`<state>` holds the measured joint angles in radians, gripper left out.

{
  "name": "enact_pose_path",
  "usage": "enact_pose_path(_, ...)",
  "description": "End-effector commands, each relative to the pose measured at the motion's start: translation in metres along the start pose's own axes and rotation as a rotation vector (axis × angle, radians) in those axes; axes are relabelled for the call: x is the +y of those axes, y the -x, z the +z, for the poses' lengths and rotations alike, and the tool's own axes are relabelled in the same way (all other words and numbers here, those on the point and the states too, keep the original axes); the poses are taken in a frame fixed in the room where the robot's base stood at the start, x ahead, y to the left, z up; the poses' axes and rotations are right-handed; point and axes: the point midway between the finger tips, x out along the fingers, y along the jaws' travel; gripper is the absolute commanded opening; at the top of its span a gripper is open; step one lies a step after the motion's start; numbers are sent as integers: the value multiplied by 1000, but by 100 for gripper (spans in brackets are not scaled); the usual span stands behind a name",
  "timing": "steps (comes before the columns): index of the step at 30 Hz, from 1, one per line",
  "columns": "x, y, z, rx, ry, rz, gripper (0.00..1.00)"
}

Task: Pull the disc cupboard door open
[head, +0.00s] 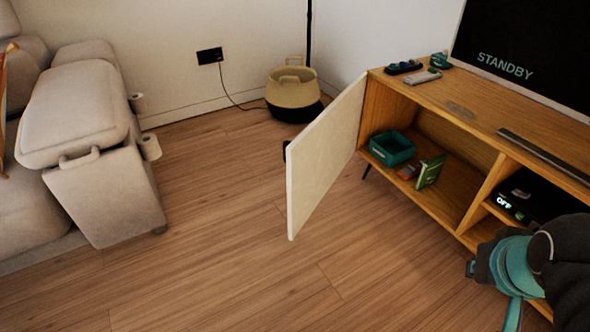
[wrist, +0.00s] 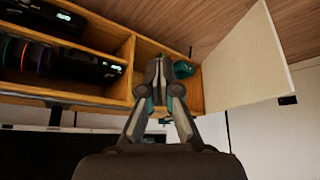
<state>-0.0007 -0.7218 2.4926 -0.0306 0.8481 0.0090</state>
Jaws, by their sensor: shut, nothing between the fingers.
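The disc cupboard door (head: 325,160) is a pale cream panel standing wide open at the left end of the wooden media cabinet (head: 470,200). A small dark part, perhaps its handle, shows at its far edge. The open cupboard holds a teal bin (head: 391,149), a green case (head: 430,171) and a small orange-red item. In the wrist view the door (wrist: 245,60) is to the right of my gripper (wrist: 160,72), with a gap between them. My gripper is shut and empty. In the head view my arm is at the lower right, and the fingertips are unclear.
A TV (head: 530,50) reading STANDBY and a grey soundbar (head: 545,158) are on the cabinet top, with small items at its left end. A black device (head: 540,195) sits on a shelf. A sofa (head: 80,120) is at left, a basket (head: 293,90) behind. The middle floor is clear.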

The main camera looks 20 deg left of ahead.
Motion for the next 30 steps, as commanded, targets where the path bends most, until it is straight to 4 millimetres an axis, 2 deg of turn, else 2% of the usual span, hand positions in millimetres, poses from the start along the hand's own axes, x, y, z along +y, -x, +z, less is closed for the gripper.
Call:
enact_pose_path(5, 14, -28, -60, 122, 70, 72, 0)
enact_pose_path(10, 15, -64, -136, 298, 200, 111, 0)
enact_pose_path(14, -1, -93, -187, 430, 315, 86, 0)
enact_pose_path(18, -32, -127, -227, 561, 442, 2, 0)
enact_pose_path(21, -62, -151, -245, 644, 528, -93, 0)
enact_pose_path(24, -95, -174, -253, 718, 606, -217, 0)
enact_pose_path(27, -130, -196, -250, 781, 671, -367, 0)
enact_pose_path(30, -164, -214, -237, 827, 719, -542, 0)
